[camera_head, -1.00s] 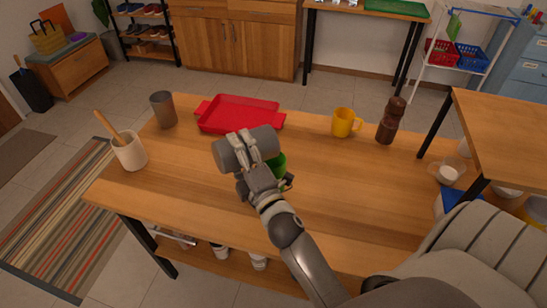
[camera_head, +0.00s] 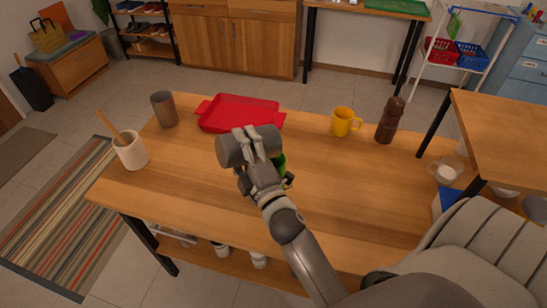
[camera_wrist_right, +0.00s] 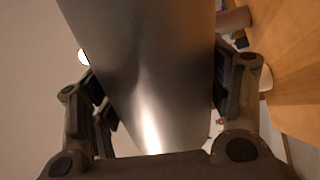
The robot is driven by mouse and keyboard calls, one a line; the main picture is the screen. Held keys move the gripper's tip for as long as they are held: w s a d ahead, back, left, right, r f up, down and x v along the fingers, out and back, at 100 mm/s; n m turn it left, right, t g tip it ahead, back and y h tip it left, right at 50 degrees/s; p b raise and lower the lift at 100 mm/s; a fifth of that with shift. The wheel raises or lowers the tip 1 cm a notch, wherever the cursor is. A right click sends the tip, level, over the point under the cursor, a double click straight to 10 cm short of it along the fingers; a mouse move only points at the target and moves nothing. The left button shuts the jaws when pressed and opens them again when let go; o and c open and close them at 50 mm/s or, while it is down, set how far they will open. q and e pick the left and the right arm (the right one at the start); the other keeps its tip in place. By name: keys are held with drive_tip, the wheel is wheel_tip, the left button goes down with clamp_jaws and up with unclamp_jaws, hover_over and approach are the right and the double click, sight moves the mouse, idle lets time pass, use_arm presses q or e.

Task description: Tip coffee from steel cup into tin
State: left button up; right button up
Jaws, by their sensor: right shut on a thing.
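My right gripper (camera_head: 251,142) is shut on a grey steel cup (camera_head: 230,152), held above the middle of the wooden table. The cup lies tipped over on its side, roughly level. Its inside does not show, and no coffee can be seen. In the right wrist view the cup's shiny wall (camera_wrist_right: 150,75) fills the middle between the two fingers. A green tin (camera_head: 280,164) shows in part just right of my gripper. The cup and hand hide most of it, so I cannot tell whether the cup's mouth is over it. My left gripper is not in view.
On the table (camera_head: 330,195) stand a red tray (camera_head: 240,113), another grey cup (camera_head: 164,110), a white crock with a wooden spoon (camera_head: 131,152), a yellow mug (camera_head: 344,122) and a brown pepper mill (camera_head: 390,121). The table's right-hand middle is clear.

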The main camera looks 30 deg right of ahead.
drive_tip(key=shift+d+r+m+h+p, duration=0.2)
drive_tip(key=shift+d+r+m+p, duration=0.3)
drive_tip(key=shift+m, duration=0.25)
drive_tip(key=shift+d+r+m+h+p, duration=0.25)
drive_tip(key=shift+r+m+p, duration=0.15)
drive_tip(key=shift+m+p, duration=0.25)
idle(0.9)
drive_tip(key=shift+s+d+r+m+p, duration=0.1)
drive_tip(key=shift+d+r+m+p, duration=0.15)
drive_tip(key=shift+m, duration=0.25)
drive_tip(key=shift+d+r+m+p, duration=0.1)
drive_tip(key=shift+d+m+p, duration=0.15)
drive_tip(key=shift+m, duration=0.25)
